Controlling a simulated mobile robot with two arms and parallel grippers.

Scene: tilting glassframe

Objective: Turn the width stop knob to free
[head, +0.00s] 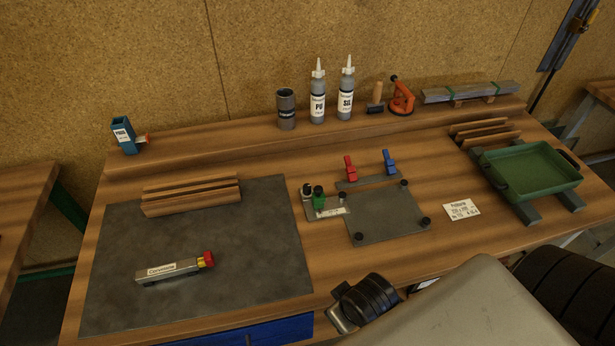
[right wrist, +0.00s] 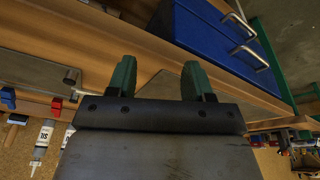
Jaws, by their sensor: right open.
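A small grey fixture with a white label strip (head: 328,213) stands left of a grey plate (head: 388,218) on the bench. It carries a green knob (head: 318,197) and a black knob (head: 307,191). Which is the width stop knob, and its setting, I cannot tell. My right gripper (right wrist: 160,82) shows in the right wrist view with its two green fingers apart and nothing between them. It is near the bench's front edge, away from the knobs. In the head view my right arm covers the lower right and the fingers are hidden. My left gripper is out of view.
A red clamp (head: 350,168) and a blue clamp (head: 389,161) stand behind the plate. A dark mat (head: 190,280) holds wooden strips and a Carrosserie-type labelled tool (head: 170,271). A green tray (head: 530,170) sits at right. Blue drawers (right wrist: 215,45) are under the bench.

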